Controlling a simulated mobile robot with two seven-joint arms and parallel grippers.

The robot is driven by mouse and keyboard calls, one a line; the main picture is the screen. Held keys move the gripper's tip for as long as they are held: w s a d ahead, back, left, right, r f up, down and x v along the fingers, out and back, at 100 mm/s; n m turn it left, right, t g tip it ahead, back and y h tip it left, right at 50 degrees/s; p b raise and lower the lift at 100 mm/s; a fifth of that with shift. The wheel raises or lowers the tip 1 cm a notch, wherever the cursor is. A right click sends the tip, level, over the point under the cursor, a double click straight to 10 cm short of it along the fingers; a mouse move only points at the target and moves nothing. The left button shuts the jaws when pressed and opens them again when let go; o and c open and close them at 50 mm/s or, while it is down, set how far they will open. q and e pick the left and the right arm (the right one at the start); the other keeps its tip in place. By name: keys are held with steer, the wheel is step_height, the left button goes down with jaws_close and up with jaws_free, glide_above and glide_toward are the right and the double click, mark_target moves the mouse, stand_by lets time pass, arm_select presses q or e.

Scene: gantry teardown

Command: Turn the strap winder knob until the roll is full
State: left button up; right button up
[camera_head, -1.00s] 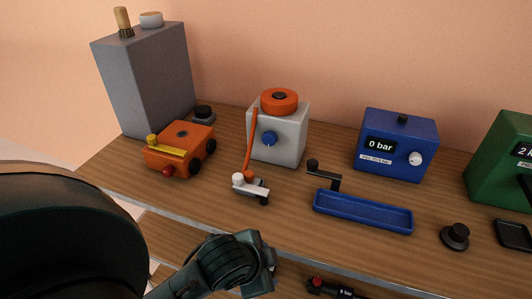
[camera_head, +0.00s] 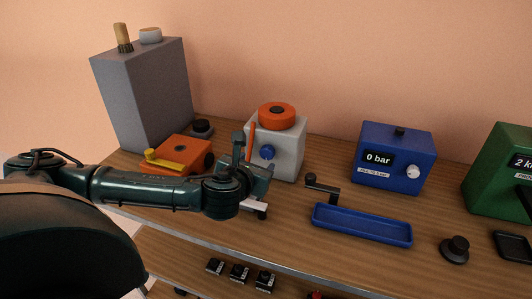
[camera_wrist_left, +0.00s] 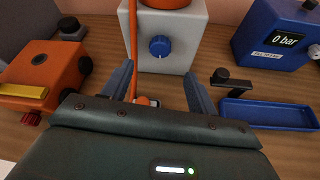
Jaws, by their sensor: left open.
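The strap winder (camera_head: 287,152) is a pale grey box with an orange roll (camera_head: 277,115) on top and a blue knob (camera_head: 267,152) on its front. An orange strap (camera_head: 251,135) hangs down its left side; the wrist view shows the strap (camera_wrist_left: 133,45) running down between my fingers. My left gripper (camera_head: 250,160) is open in front of the winder, pointing at it. In the wrist view the blue knob (camera_wrist_left: 159,46) lies ahead of the fingertips, apart from them. My gripper partly hides a white clamp-like part at the strap's lower end. My right gripper is not in view.
An orange box with a yellow lever (camera_head: 178,155) stands left, partly behind my arm. A tall grey cabinet (camera_head: 145,95) is behind it. To the right are a black crank (camera_head: 322,188), a blue tray (camera_head: 360,225), a blue gauge box (camera_head: 385,150) and a green box (camera_head: 495,170).

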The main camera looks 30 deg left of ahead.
mark_target(265, 153)
arm_select(q)
steer(key=x, duration=1)
steer(key=shift+w+f, duration=0.2)
steer(key=shift+w, duration=0.2)
steer(key=shift+c, duration=0.2)
steer(key=c, duration=1)
steer(key=shift+o, duration=0.2)
steer(key=shift+a+n+h+p, duration=0.15)
steer(key=shift+n+h+p, duration=0.65)
steer(key=shift+n+p, duration=0.2)
steer(key=shift+s+a+n+t+h, duration=0.15)
steer(key=shift+n+t+h, duration=0.25)
steer(key=shift+n+h, duration=0.6)
steer(key=shift+n, duration=0.3)
steer(key=o, duration=1)
